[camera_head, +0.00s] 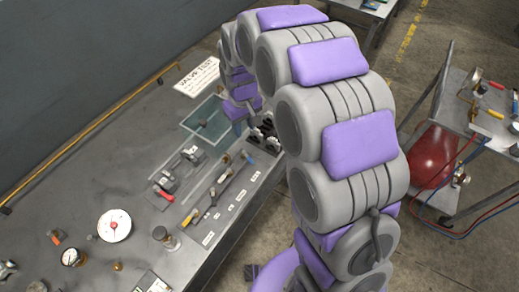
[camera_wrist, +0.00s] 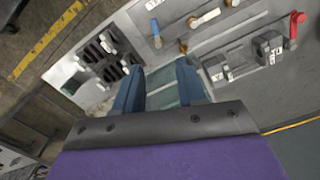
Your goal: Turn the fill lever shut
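Several valve levers sit on the bench, and I cannot read which label marks the fill lever. In the head view a red-handled lever (camera_head: 163,193) is at the left, a yellow-handled one (camera_head: 190,215) on the labelled panel (camera_head: 232,200), and a small blue handle (camera_head: 247,157) at its far end.
A black slotted block (camera_wrist: 107,58) is by the left finger. A glass-like tray (camera_head: 205,120) and a "VALVE TEST" sign (camera_head: 199,77) lie at the bench's far end. A cart with a red tank (camera_head: 432,157) stands right.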

